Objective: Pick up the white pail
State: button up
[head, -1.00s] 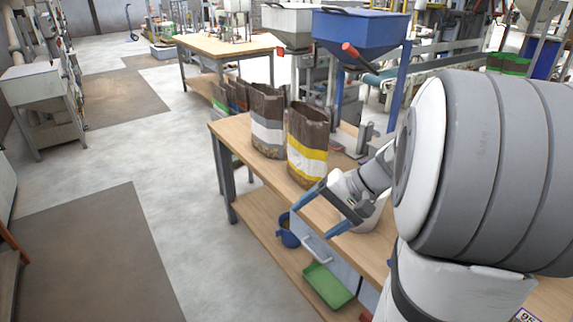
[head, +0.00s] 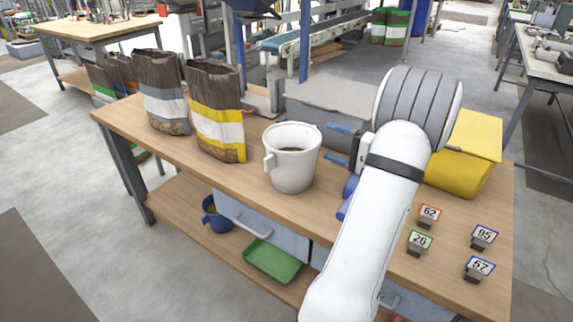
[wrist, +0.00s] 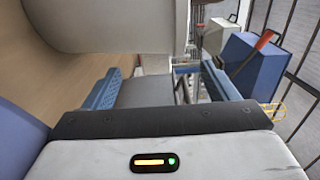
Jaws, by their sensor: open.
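The white pail (head: 292,170) stands upright on the wooden bench, its handle on the left side and some brown contents inside. My gripper (head: 329,143) is just right of the pail in the head view, its blue fingers spread and pointing left towards it. Nothing is seen held. I cannot tell whether a finger touches the pail. In the wrist view the open fingers (wrist: 161,70) frame an empty gap, and a large pale rounded surface, likely the pail (wrist: 95,25), fills the upper left.
Brown bags with yellow (head: 216,120) and grey (head: 164,100) bands stand left of the pail on the bench (head: 235,185). A yellow bin (head: 465,160) and several numbered tags (head: 420,241) are at the right. A green tray (head: 270,262) and blue pail (head: 217,218) are below.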

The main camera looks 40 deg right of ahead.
aim_at(310, 133)
jog(key=x, duration=0.5)
jog(key=d+x, duration=0.1)
jog(key=x, duration=0.2)
jog(key=shift+w+a, duration=0.1)
jog(key=shift+w, duration=0.25)
jog(key=shift+c, duration=0.6)
jog(key=c, duration=1)
